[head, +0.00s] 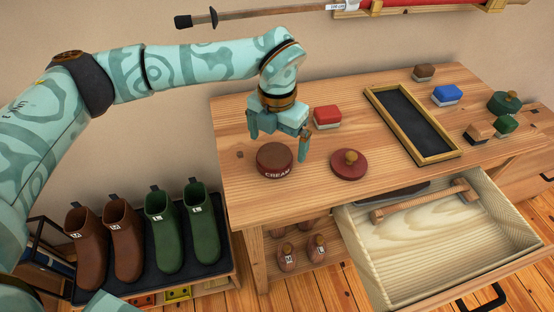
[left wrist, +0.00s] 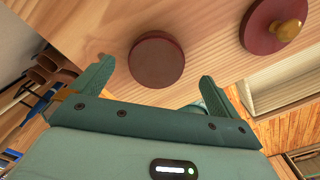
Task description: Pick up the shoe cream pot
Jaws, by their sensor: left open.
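The shoe cream pot (head: 275,160) is a round, dark red pot with a brown top and the word CREAM on its side. It stands upright on the wooden table (head: 240,185) near the left front part. My left gripper (head: 279,146) is open, with its fingers pointing down at the table above and around the pot's far side. In the left wrist view the pot (left wrist: 157,60) lies ahead of and between the two spread fingertips (left wrist: 155,78), and no contact shows. My right gripper is not in view.
A red lid with a wooden knob (head: 350,163) lies right of the pot, and a red brush (head: 327,117) behind it. A black tray with a wooden frame (head: 410,125) is further right. An open drawer (head: 440,240) juts out in front. Boots (head: 165,230) stand at lower left.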

